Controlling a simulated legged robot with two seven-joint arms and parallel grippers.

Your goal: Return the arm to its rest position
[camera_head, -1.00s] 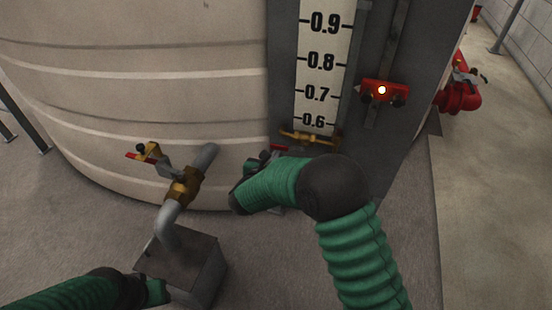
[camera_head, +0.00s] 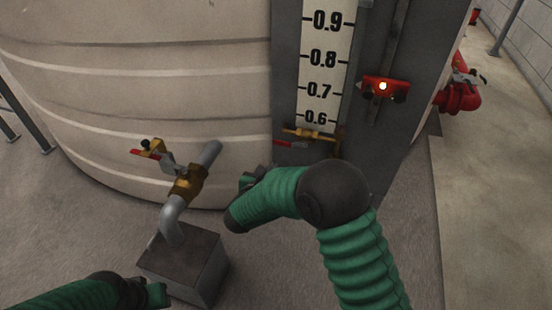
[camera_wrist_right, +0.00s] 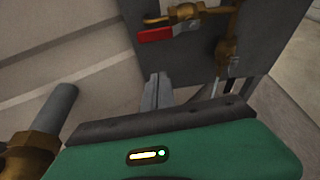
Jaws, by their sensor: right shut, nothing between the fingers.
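My right arm, in a green ribbed sleeve with a dark elbow, reaches in from the lower right in the head view. Its gripper (camera_head: 250,180) is near the tank's lower wall, left of and below a red-handled valve (camera_head: 290,143). In the right wrist view, the gripper fingers (camera_wrist_right: 156,92) are together and empty, apart from the red valve handle (camera_wrist_right: 168,34) above them. My left arm shows at the lower left in the head view; its end (camera_head: 155,294) is dark and blurred, and its jaws cannot be made out.
A pale tank (camera_head: 130,80) fills the left. A grey pipe with a brass valve (camera_head: 187,183) rises from a metal box (camera_head: 185,262), close to my right gripper. A level gauge (camera_head: 325,65) and a red fitting with a lit lamp (camera_head: 384,88) are behind. Open floor lies right.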

